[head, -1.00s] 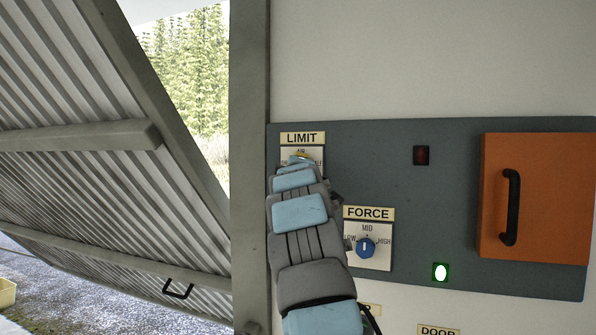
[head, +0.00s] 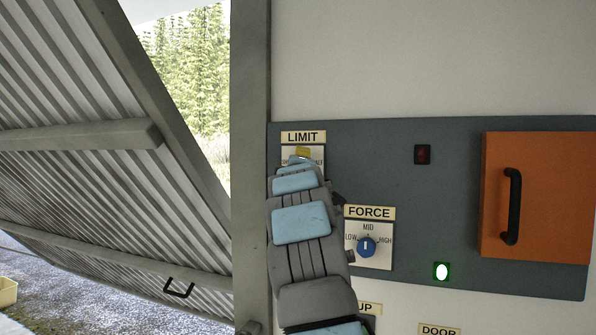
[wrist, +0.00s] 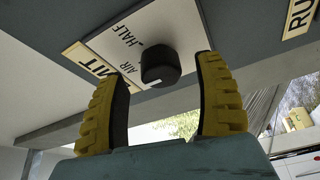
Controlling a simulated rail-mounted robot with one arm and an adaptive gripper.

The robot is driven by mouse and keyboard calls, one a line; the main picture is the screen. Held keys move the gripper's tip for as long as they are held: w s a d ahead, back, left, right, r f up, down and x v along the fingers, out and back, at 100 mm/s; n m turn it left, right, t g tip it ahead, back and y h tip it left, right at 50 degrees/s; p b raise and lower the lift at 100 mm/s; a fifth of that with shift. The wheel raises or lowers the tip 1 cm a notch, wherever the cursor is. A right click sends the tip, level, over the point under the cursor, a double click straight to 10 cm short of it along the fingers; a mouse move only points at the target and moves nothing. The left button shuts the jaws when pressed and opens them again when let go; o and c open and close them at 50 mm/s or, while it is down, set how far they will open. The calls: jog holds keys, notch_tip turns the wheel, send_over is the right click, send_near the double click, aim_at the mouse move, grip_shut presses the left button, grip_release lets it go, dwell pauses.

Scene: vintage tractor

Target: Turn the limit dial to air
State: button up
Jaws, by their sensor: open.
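The limit dial (wrist: 160,65) is a dark round knob on a white plate (wrist: 118,40) marked AIR and HALF, seen in the wrist view. A white pointer mark shows at its lower edge; I cannot tell for sure which label it points at. In the head view, the LIMIT label (head: 303,137) sits above the plate, and my arm hides the dial. My gripper (wrist: 158,78) has yellow ridged fingers, open, one on each side of the dial in the wrist view. No contact with the dial is visible.
The FORCE dial (head: 366,246) with a blue knob is low and right of my arm. A corrugated door (head: 90,190) hangs at left.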

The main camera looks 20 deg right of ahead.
jog(key=v, duration=1)
jog(key=shift+f, duration=0.15)
dwell(0.4)
